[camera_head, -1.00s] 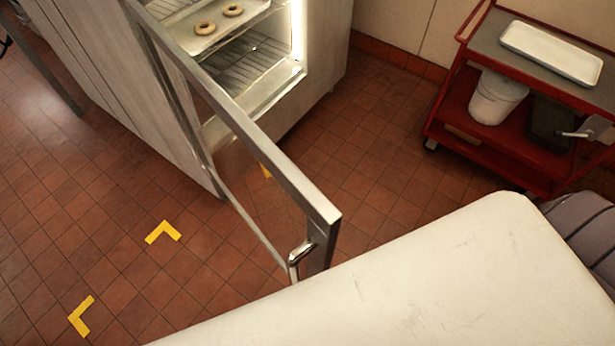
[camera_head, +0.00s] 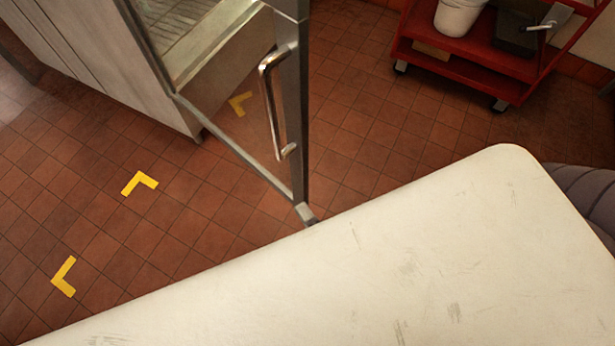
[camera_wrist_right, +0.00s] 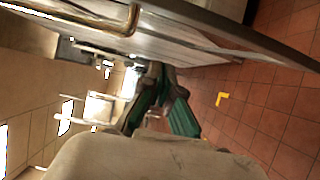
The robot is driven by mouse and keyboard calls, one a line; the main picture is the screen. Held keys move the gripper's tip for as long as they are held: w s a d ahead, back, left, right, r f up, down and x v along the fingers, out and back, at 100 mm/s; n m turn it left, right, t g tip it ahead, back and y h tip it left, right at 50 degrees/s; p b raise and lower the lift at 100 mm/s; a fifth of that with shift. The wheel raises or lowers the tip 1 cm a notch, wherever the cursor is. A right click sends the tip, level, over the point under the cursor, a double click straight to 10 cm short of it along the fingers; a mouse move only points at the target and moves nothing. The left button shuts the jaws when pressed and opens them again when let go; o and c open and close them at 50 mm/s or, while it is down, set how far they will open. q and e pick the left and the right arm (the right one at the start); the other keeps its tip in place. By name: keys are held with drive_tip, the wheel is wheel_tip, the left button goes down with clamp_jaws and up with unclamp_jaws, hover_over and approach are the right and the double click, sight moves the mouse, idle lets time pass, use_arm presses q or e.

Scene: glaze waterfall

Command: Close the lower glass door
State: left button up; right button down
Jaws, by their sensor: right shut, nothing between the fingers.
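The lower glass door (camera_head: 296,120) stands open in the head view, its metal frame reaching out from the cabinet toward me. A shiny bar handle (camera_head: 272,105) is on its free edge. In the right wrist view, a metal frame that looks like the door (camera_wrist_right: 225,35) crosses the top, with the handle (camera_wrist_right: 131,20) at upper left. My right gripper (camera_wrist_right: 157,78) is shut and empty, below the door frame in that view; I see no clear contact. It does not show clearly in the head view. My left gripper is in neither view.
The cabinet (camera_head: 205,85) is open behind the door. A red cart (camera_head: 460,65) with a white bucket (camera_head: 459,14) stands at upper right. Yellow floor marks (camera_head: 139,183) lie on clear red tiles at left. My own white body fills the lower part.

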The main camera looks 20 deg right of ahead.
sight(298, 172)
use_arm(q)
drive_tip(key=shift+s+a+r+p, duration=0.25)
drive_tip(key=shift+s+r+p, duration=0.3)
use_arm(e)
drive_tip(key=w, duration=0.3)
drive_tip(key=w+d, duration=0.1)
drive_tip(key=w, duration=0.2)
drive_tip(key=w+d, duration=0.1)
drive_tip(key=w, duration=0.2)
drive_tip(key=shift+w+d, duration=0.15)
drive_tip(key=shift+w, duration=0.2)
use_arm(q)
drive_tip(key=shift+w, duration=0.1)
use_arm(e)
drive_tip(key=shift+d, duration=0.1)
